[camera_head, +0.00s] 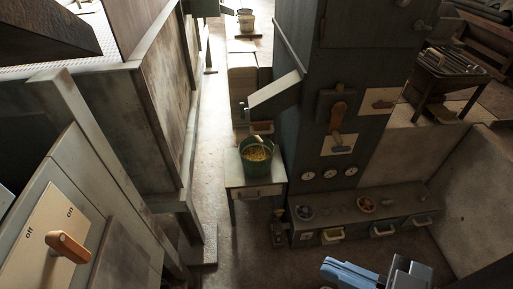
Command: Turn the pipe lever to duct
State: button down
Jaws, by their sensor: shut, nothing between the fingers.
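Any markings on these plates are too small to read, so I cannot tell which one names the duct. My arm shows at the bottom edge, well below and apart from these levers. My gripper's fingers do not show.
A wooden switch handle (69,246) on a panel marked off and on is at the lower left. A green bucket (256,155) of yellowish bits stands on a small table (237,181). Gauges (330,174) and a drawered ledge (360,218) are low on the cabinet. Open floor runs left of it.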

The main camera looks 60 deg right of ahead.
aim_at(339, 149)
jog(key=z, duration=1.65)
jog(key=l+u, duration=0.2)
jog(key=l, duration=0.2)
jog(key=k+l+u, duration=0.2)
jog(key=l, duration=0.2)
jog(key=i, duration=0.05)
